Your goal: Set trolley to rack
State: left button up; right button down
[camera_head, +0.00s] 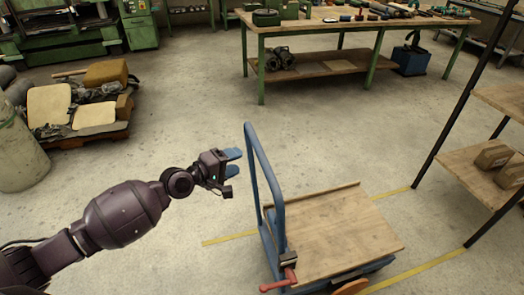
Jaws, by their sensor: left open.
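The trolley (345,235) has a wooden deck and a blue tubular push handle (262,165) standing at its left end. The deck is bare. My left gripper (233,162) is open and empty, with its blue fingertips pointing right. In the picture it is just left of the handle, and a gap shows between them. The rack (425,145) stands at the right edge, with dark posts and wooden shelves. The trolley is to the left of the rack and apart from it. My right gripper is not in view.
A red-handled clamp (283,275) sits at the trolley's near left corner. Yellow tape lines (420,270) mark the floor around the trolley. Boxes (492,155) lie on the rack's lower shelf. A green-legged workbench (390,22) stands behind. A loaded pallet (70,140) is at left. Open floor lies between.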

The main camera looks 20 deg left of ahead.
aim_at(260, 152)
pick_arm(q)
jog(key=b+x, duration=0.1)
jog(key=x, duration=0.9)
jog(key=shift+f, duration=0.1)
grip_shut()
